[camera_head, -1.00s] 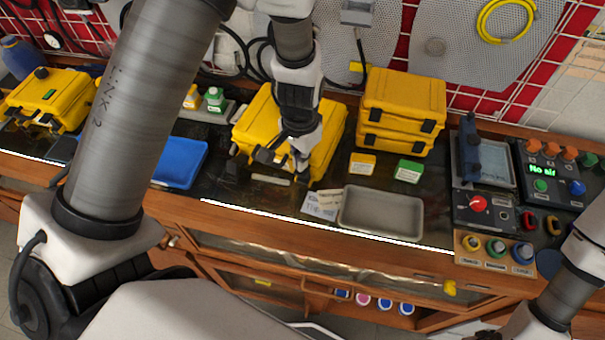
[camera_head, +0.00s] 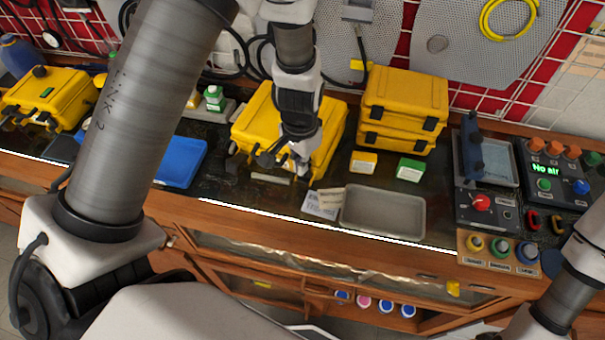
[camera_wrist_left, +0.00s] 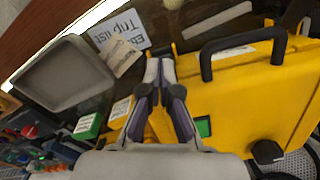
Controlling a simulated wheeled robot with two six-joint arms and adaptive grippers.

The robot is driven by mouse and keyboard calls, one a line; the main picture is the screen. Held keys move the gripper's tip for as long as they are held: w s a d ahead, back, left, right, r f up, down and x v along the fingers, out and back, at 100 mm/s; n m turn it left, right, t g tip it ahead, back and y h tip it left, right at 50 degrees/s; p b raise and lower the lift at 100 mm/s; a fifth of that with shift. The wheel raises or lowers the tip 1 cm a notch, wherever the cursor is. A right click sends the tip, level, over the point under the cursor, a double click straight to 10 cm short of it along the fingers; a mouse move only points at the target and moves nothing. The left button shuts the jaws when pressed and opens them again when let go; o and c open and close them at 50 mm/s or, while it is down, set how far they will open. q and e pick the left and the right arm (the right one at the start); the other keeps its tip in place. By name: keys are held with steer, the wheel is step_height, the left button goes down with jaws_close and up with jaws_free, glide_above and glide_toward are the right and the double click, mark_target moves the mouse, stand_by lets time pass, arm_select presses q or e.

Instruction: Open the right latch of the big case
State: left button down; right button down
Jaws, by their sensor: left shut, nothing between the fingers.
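The big yellow case (camera_head: 332,125) stands closed in the middle of the bench, and its body also shows in the left wrist view (camera_wrist_left: 245,105). Its black carry handle (camera_wrist_left: 245,48) is on the front side, with a dark latch (camera_wrist_left: 296,12) beyond it at the upper right of the wrist view. My left gripper (camera_head: 300,170) is at the case's front right corner. In the wrist view its fingertips (camera_wrist_left: 160,66) are together and empty beside the case edge. The right latch is mostly hidden by the fingers, and I cannot tell whether they touch it.
A grey tray (camera_head: 382,212) and paper labels (camera_head: 321,203) lie in front right. Small yellow (camera_head: 363,162) and green (camera_head: 410,169) boxes stand right of the case. Stacked yellow cases (camera_head: 403,100) are behind them. A blue tray (camera_head: 182,163) is at the left.

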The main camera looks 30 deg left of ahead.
arm_select(q)
steer(key=shift+s+f+b, duration=0.2)
steer(key=shift+f+b, duration=0.3)
steer(key=shift+f, duration=0.1)
